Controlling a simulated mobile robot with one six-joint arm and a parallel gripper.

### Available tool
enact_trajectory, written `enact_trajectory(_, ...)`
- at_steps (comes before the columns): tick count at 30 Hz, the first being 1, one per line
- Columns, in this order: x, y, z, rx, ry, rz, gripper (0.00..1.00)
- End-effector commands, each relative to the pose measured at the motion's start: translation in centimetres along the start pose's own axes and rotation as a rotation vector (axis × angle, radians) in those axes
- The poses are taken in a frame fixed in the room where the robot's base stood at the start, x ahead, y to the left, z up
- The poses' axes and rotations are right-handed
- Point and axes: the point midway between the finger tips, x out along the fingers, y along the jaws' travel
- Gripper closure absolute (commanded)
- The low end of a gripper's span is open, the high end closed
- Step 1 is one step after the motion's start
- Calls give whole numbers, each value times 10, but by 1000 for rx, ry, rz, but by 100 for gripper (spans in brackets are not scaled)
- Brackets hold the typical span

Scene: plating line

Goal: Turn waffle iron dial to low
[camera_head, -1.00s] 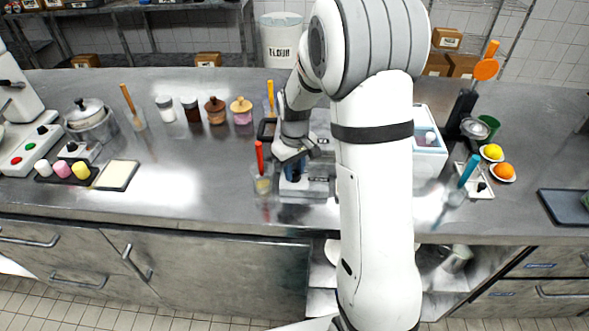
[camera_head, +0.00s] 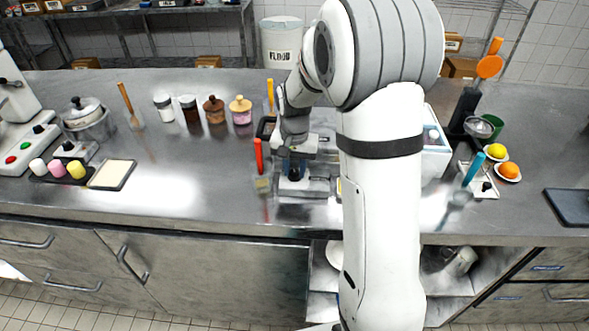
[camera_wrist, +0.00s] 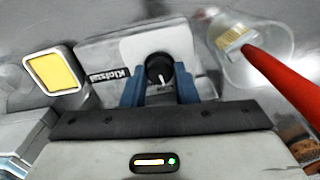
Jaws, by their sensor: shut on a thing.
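The dial (camera_wrist: 159,70) is a round black knob with a white pointer mark, on a pale plate; the pointer points toward the bottom of the wrist view. No setting words are readable. My gripper (camera_wrist: 160,90) has blue fingers, one on each side of the dial, shut on it. In the head view my gripper (camera_head: 294,170) points down at the iron.
A clear cup holding a red-handled brush (camera_wrist: 280,80) stands close beside the dial. A yellow square (camera_wrist: 54,71) in a grey frame is on the other side.

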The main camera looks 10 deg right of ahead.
Motion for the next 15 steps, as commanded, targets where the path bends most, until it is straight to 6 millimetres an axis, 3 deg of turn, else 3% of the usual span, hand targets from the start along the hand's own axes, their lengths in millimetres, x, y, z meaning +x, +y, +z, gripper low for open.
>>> enact_trajectory(15, -1, 0, 0, 148, 1, -2, 96)
